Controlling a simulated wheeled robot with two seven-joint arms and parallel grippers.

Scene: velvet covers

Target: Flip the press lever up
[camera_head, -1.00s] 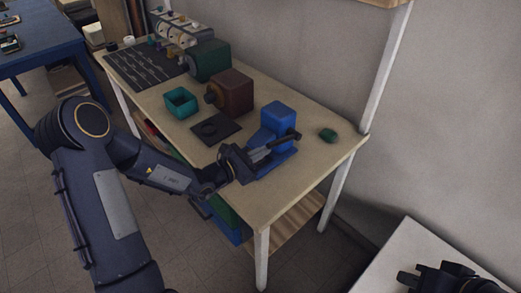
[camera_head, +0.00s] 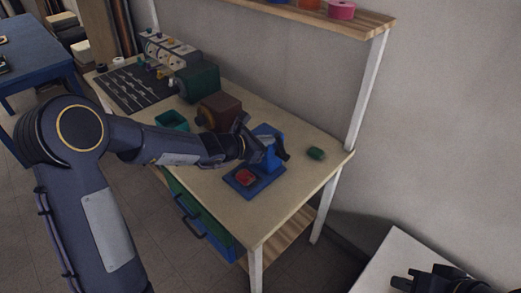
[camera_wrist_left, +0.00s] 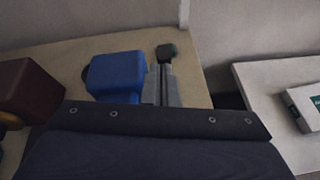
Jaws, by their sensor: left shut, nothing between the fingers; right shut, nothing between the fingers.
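The blue press (camera_head: 268,155) stands near the right end of the wooden workbench, with a red piece (camera_head: 245,177) on its blue base plate. A dark lever part (camera_head: 283,150) shows at the press's right side; its full angle is hard to tell. My left gripper (camera_head: 256,142) is shut and empty, raised at the press's upper left in the head view, partly in front of it. In the left wrist view its grey fingers (camera_wrist_left: 161,82) lie beside the blue press body (camera_wrist_left: 117,77); contact is unclear. My right gripper (camera_head: 404,279) is shut and empty at the lower right.
A brown machine (camera_head: 218,112) and a green machine (camera_head: 198,82) stand further left, with a teal bin (camera_head: 172,120) nearby. A small green object (camera_head: 316,153) lies right of the press. A shelf (camera_head: 340,20) hangs above; the bench's front right is clear.

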